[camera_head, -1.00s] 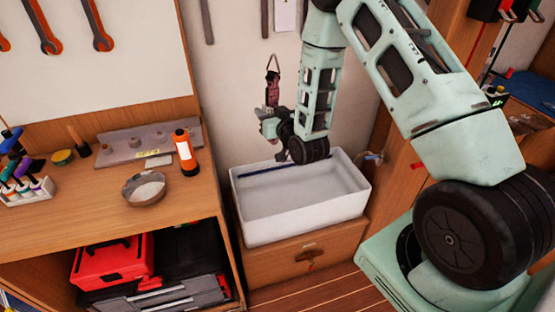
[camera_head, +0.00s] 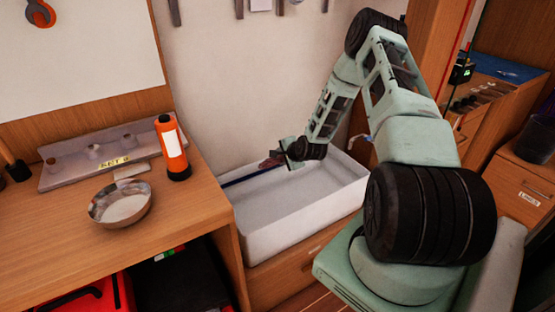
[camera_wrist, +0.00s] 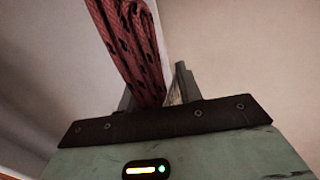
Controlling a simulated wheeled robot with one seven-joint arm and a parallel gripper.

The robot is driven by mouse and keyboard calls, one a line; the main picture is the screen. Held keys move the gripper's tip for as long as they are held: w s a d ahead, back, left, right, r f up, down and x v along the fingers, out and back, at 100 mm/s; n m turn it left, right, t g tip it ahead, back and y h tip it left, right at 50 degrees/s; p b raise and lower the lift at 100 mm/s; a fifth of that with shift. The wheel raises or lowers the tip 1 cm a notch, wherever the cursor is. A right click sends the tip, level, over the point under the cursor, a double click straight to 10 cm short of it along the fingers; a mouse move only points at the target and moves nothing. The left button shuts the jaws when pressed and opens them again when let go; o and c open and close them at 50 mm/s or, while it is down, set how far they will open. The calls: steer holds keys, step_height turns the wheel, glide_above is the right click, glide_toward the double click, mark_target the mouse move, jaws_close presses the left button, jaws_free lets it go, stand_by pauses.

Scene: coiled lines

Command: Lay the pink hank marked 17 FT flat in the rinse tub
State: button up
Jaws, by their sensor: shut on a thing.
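The pink hank (camera_wrist: 130,40), rope with dark flecks, fills the top of the wrist view between the jaws of my gripper (camera_wrist: 155,95). The gripper is shut on it. In the head view the hank (camera_head: 272,161) is a small pinkish bit at the tip of my gripper (camera_head: 284,158), over the back part of the white rinse tub (camera_head: 345,195). I cannot tell whether the hank touches the tub. Its 17 FT mark does not show. A dark blue strip (camera_head: 245,177) lies along the tub's back edge.
A wooden bench (camera_head: 60,215) on the left holds a metal bowl (camera_head: 120,203), an orange bottle (camera_head: 172,148) and a grey pegged rack (camera_head: 100,158). The tub stands on a wooden cabinet (camera_head: 290,272) against the wall. The tub's visible inside looks clear.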

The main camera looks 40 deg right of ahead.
steer(key=shift+f+b, duration=6.15)
steer(key=shift+f, duration=2.6)
steer(key=o, duration=1.1)
steer(key=shift+o, duration=0.2)
step_height(320, 180, up, 10)
steer(key=p, duration=0.1)
steer(key=shift+p, duration=0.3)
